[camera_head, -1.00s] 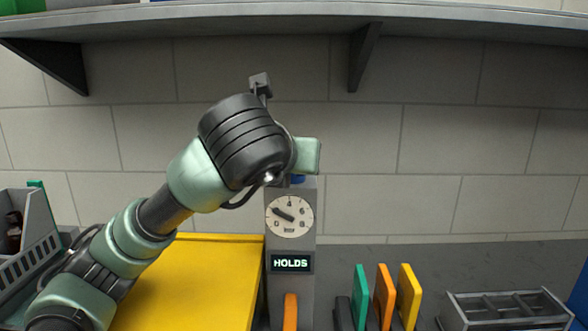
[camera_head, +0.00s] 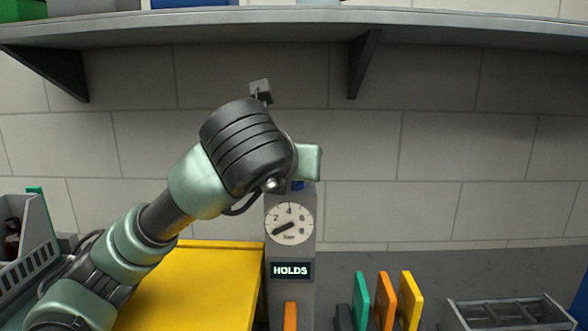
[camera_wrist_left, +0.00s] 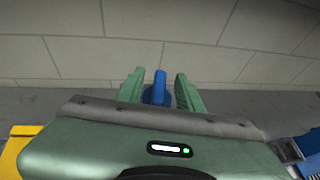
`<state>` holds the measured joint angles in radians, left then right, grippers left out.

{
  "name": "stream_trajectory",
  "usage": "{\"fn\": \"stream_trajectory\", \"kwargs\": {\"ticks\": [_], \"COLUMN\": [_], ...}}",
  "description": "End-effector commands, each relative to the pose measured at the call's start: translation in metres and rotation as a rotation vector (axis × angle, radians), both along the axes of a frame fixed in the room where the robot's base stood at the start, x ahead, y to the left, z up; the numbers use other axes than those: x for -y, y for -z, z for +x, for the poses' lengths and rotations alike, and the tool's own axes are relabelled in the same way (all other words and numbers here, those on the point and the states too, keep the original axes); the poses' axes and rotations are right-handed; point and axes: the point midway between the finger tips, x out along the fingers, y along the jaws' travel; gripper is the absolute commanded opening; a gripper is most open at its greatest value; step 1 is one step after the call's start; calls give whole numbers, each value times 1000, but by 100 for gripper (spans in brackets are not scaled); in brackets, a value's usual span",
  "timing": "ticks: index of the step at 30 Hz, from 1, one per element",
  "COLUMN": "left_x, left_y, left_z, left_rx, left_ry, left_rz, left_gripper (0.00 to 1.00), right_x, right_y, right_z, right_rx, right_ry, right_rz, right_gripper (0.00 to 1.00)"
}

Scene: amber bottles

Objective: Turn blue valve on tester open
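The tester (camera_head: 308,248) is a grey column with a round white dial (camera_head: 289,223) and a small screen reading HOLDS (camera_head: 291,270). The dial's needle points to the lower left, near the bottom of the scale. The blue valve (camera_head: 298,185) is on top, mostly hidden by my left arm in the head view. In the left wrist view, the blue valve's handle (camera_wrist_left: 160,86) stands between the green fingers of my left gripper (camera_wrist_left: 161,82). The fingers are apart, with a gap visible on each side of the handle. My right gripper is not in view.
A yellow box (camera_head: 205,280) stands left of the tester. Green (camera_head: 361,300), orange (camera_head: 385,300) and yellow (camera_head: 410,298) upright pieces stand to the right, before a grey rack (camera_head: 510,312). A shelf (camera_head: 230,30) hangs above my arm.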

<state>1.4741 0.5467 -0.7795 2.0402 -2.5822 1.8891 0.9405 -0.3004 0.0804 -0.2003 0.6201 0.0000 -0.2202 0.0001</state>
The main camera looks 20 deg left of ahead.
Motion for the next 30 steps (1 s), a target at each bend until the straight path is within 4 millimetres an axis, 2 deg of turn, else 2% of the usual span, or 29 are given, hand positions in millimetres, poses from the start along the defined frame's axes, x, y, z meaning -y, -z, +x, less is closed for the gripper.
{"fn": "stream_trajectory", "kwargs": {"ticks": [9,13,19,30], "left_x": [4,6,7,7], "left_y": [-22,-27,-28,-28], "left_z": [-49,-60,-67,-68], "left_rx": [8,6,1,-1], "left_ry": [0,2,0,1], "left_rz": [3,4,1,0], "left_gripper": [36,36,36,36], "right_x": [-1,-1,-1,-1], "right_y": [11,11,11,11], "right_z": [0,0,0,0], "right_rx": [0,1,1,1], "right_ry": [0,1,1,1], "right_rz": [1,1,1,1], "right_gripper": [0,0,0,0]}}
